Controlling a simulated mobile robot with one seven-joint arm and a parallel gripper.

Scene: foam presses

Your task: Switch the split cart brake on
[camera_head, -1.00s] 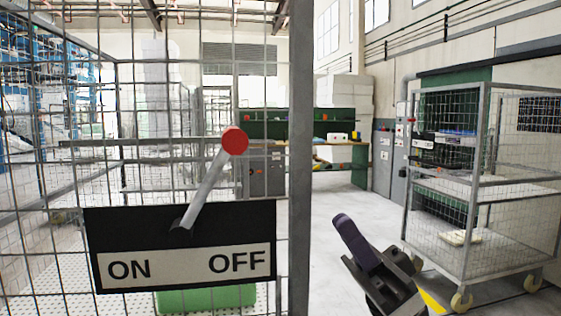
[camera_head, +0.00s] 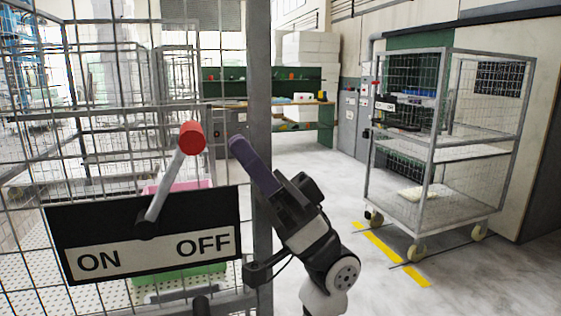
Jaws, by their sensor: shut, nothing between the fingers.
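The brake lever (camera_head: 164,186) with its red round knob (camera_head: 192,137) is mounted on a black and white plate (camera_head: 143,235) marked ON at left and OFF at right. The plate is on the wire mesh of the near cart (camera_head: 258,120). The lever tilts up and to the right, toward the OFF side. My gripper (camera_head: 238,145) is shut and empty, its purple fingers just right of the red knob with a small gap in the picture. It overlaps the cart's grey post in the view. Whether it touches the post cannot be told.
A second mesh cart (camera_head: 437,145) stands at the right on wheels, near yellow floor tape (camera_head: 393,254). A green workbench (camera_head: 300,125) is at the back. Open floor lies between them. A green box (camera_head: 180,283) shows behind the mesh, below the plate.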

